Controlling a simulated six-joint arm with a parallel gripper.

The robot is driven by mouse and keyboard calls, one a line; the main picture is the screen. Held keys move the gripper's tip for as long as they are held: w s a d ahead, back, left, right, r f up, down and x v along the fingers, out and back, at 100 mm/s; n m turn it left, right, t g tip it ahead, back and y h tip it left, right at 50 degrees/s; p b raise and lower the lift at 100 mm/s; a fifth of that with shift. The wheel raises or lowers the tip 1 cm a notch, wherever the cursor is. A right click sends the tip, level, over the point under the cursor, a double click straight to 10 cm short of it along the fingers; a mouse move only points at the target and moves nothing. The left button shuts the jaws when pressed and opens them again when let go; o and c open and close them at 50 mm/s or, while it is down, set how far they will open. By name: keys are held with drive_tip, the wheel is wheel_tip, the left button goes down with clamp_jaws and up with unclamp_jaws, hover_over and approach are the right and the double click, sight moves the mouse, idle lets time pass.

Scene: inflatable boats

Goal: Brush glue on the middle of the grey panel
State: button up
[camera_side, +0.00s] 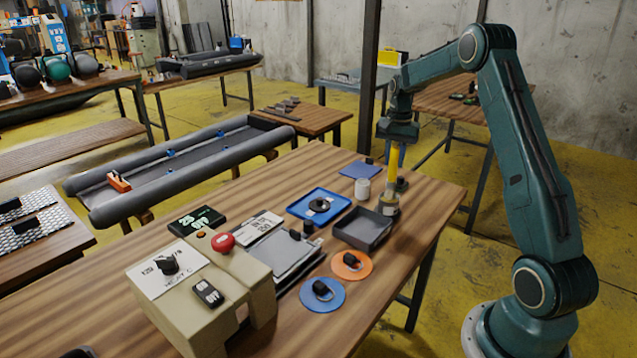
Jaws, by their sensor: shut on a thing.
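My gripper (397,143) is above the far right part of the wooden table, pointing down. It is shut on a yellow-handled brush (393,161), held about upright. The brush's lower end is at a small pale, metallic-looking shape (389,206) by the corner of the dark tray; I cannot tell whether this is a pot or part of the brush. A flat light grey panel (278,254) lies left of the tray, apart from the brush. A small black object sits at its upper right edge.
The dark grey open tray (350,238) stands between brush and panel. A blue tray (299,208), white jar (363,190), orange disc (352,273) and blue disc (323,303) are nearby. A beige box (195,312) with a red button (223,242) stands at the near left. Bare wood lies front right.

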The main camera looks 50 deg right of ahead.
drive_tip(key=shift+f, duration=0.6)
idle(1.5)
drive_tip(key=shift+r, duration=0.2)
drive_tip(key=shift+r, duration=3.35)
